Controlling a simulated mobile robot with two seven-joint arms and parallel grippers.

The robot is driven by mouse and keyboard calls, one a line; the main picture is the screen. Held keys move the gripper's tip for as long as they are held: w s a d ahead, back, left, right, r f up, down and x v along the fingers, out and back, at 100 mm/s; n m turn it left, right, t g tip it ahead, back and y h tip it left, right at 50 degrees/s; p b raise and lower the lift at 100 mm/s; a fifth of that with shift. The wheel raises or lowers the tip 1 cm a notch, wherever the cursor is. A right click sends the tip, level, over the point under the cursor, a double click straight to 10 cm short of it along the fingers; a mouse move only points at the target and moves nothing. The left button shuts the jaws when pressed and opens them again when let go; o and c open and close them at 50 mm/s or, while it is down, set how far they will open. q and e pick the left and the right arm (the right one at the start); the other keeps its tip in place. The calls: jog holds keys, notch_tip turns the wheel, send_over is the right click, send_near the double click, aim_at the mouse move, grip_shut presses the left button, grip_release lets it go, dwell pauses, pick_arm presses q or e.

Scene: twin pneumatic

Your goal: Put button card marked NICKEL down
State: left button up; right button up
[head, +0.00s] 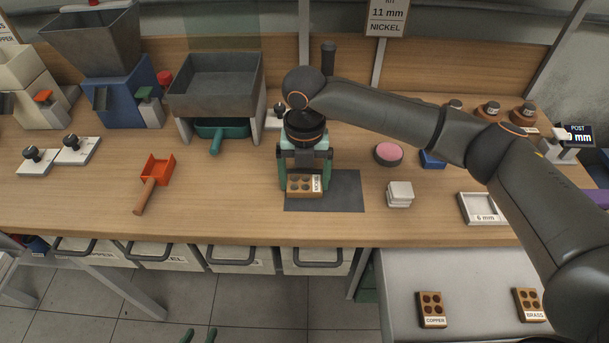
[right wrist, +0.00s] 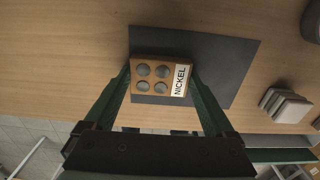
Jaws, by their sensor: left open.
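The NICKEL button card (head: 300,186), a small wooden block with grey buttons and a white label, is at the left part of a dark grey mat (head: 345,192). My right gripper (head: 304,172) points down on it. In the right wrist view the card (right wrist: 155,80) sits between the two green fingers of the gripper (right wrist: 160,82), which close on its sides. I cannot tell whether the card touches the mat (right wrist: 220,65) or is just above it. My left gripper (head: 200,335) shows only its green fingertips at the bottom edge, apart and empty.
White stacked pads (head: 399,194) and a pink-topped round pad (head: 389,153) lie right of the mat. An orange scoop (head: 155,178) lies left. The COPPER (head: 432,309) and BRASS (head: 529,304) cards lie on a lower grey surface. The mat's right part is bare.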

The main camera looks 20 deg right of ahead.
aim_at(304, 183)
jog(key=shift+o, duration=0.7)
notch_tip(304, 183, up, 12)
jog(key=shift+r+p, duration=0.2)
jog(key=shift+p, duration=0.1)
jog(key=shift+a+f, duration=0.1)
